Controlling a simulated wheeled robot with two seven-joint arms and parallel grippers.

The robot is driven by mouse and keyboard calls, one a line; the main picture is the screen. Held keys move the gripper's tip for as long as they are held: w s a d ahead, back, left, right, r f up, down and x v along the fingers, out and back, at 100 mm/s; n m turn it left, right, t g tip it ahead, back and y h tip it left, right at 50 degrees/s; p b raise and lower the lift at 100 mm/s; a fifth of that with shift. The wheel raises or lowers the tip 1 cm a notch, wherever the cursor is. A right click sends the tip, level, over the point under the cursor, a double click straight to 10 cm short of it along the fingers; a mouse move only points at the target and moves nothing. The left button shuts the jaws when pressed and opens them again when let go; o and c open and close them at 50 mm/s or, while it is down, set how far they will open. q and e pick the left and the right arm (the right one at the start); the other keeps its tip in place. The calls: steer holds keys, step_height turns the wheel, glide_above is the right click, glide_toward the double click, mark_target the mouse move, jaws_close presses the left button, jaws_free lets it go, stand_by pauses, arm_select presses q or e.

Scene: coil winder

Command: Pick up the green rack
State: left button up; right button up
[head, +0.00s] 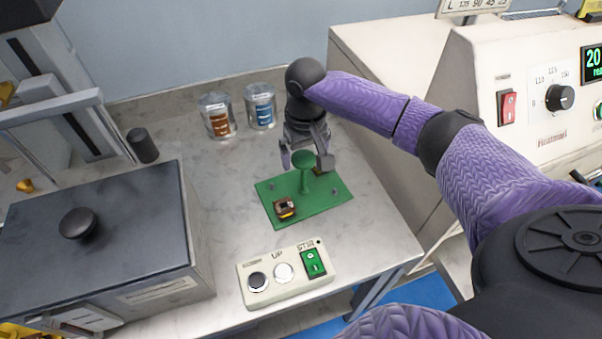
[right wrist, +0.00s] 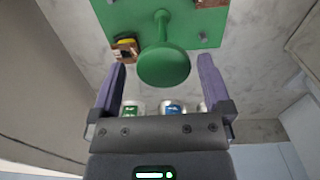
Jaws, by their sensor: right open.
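The green rack (head: 325,201) lies flat on the grey worktop, a plate with pegs and a central post topped by a round knob (head: 303,158). A small brown and black coil (head: 285,208) sits on its near left corner. Another brown piece shows partly by the gripper's right finger. My right gripper (head: 305,161) is open above the rack, its fingers on either side of the knob. In the right wrist view the rack's knob (right wrist: 163,66) lies between the spread fingers, with gaps on both sides. My left gripper is not in view.
A button box (head: 287,274) stands in front of the rack. Two tins (head: 217,116) stand behind it. A dark-lidded box (head: 95,225) is on the left, and a cream machine (head: 535,120) with a dial is on the right. Bare worktop lies left of the rack.

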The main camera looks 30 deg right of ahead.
mark_target(303, 176)
step_height(303, 176, down, 4)
steer(key=shift+s+a+r+b, duration=0.1)
steer(key=shift+a+b, duration=0.05)
steer(key=shift+b, duration=0.7)
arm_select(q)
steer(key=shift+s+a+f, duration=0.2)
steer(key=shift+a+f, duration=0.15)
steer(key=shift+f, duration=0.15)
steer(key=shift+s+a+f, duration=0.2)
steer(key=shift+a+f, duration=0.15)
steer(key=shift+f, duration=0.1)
arm_select(e)
steer(key=shift+c, duration=0.5)
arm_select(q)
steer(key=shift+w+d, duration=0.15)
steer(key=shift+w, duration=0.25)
arm_select(e)
jaws_close()
